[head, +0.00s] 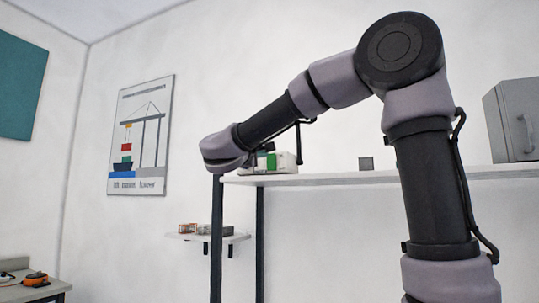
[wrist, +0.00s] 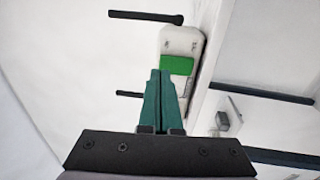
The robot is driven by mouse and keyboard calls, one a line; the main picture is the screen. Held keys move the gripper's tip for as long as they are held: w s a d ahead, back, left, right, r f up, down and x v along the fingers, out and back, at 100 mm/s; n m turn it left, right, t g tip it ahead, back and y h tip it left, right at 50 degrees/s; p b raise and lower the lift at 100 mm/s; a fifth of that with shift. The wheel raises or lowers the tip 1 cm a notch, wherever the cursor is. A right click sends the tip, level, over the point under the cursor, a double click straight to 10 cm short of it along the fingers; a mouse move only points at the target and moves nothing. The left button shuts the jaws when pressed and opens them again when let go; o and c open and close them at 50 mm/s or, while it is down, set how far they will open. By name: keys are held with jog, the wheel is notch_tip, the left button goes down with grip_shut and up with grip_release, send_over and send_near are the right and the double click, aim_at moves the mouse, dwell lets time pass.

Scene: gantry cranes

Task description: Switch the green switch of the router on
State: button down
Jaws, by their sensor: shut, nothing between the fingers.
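The router (wrist: 190,41) is a white box with black antennas beside it in the wrist view. Its green switch (wrist: 177,65) is a bright green block on its face. My gripper (wrist: 160,72) has teal fingers that are shut and empty. The fingertips overlap the lower left edge of the green switch in the picture; I cannot tell whether they touch it. In the head view the router (head: 286,163) stands at the left end of the shelf, partly hidden by my arm. A green patch shows on it. My fingers are hidden there.
The long white shelf (head: 330,179) has dark posts. A lower small shelf (head: 207,238) holds several items. A table with an orange item (head: 35,279) is at lower left.

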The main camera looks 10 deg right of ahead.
aim_at(271, 162)
jog(key=x, duration=0.5)
jog(key=shift+d, duration=0.1)
jog(key=shift+w, duration=0.1)
jog(key=shift+w+d+r+g, duration=0.15)
jog(key=shift+w+d+g, duration=0.05)
jog(key=shift+w+g, duration=0.1)
jog(key=shift+s, duration=0.1)
